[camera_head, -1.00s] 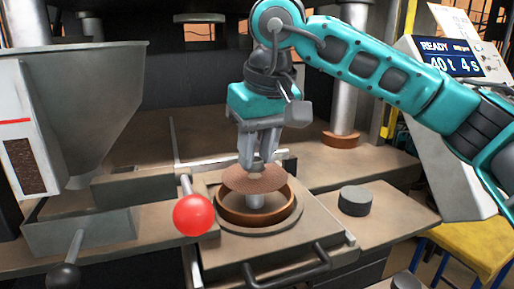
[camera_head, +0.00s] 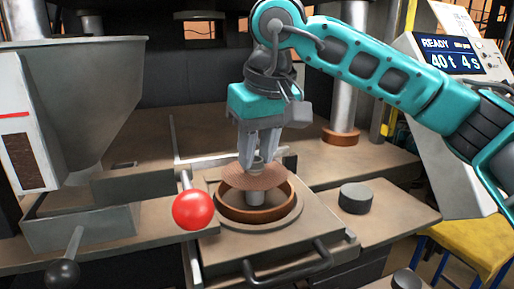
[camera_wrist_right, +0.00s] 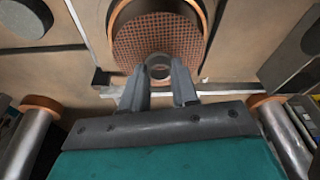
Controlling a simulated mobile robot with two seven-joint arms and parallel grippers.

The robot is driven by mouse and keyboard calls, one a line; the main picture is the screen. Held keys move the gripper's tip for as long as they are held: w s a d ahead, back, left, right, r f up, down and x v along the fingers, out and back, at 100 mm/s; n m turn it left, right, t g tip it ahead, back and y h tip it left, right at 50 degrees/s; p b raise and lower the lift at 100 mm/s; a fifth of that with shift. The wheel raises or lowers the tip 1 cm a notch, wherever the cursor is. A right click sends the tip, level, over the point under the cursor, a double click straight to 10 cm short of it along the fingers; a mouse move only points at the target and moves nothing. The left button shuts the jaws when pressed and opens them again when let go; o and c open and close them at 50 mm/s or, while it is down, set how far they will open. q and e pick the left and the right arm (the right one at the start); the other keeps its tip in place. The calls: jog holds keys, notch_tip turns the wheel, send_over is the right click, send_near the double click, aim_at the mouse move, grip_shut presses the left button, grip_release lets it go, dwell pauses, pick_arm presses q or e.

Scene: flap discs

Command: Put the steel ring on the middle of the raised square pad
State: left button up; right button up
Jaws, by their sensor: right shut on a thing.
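My right gripper (camera_head: 260,160) points down at the middle of the picture, with its fingertips closed on a small grey steel ring (camera_head: 256,166). In the right wrist view the steel ring (camera_wrist_right: 159,56) shows between the tips of my right gripper (camera_wrist_right: 159,75). Directly beneath the ring is a brown mesh disc (camera_head: 240,179), also in the right wrist view (camera_wrist_right: 135,42). I cannot tell whether the disc hangs with the ring or rests on something. I cannot make out a distinct raised square pad. My left gripper is not in view.
A brown round mould (camera_head: 255,215) with a grey centre post (camera_head: 255,198) lies under the disc. A dark round puck (camera_head: 355,199) lies to its right. A red ball knob (camera_head: 194,210) stands close left. A handle (camera_head: 288,266) is in front, and a hopper (camera_head: 85,90) is far left.

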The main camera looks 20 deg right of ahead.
jog(key=shift+f, duration=0.45)
dwell(0.5)
jog(key=o, duration=1.1)
jog(key=v, duration=1.3)
jog(key=shift+p, duration=0.4)
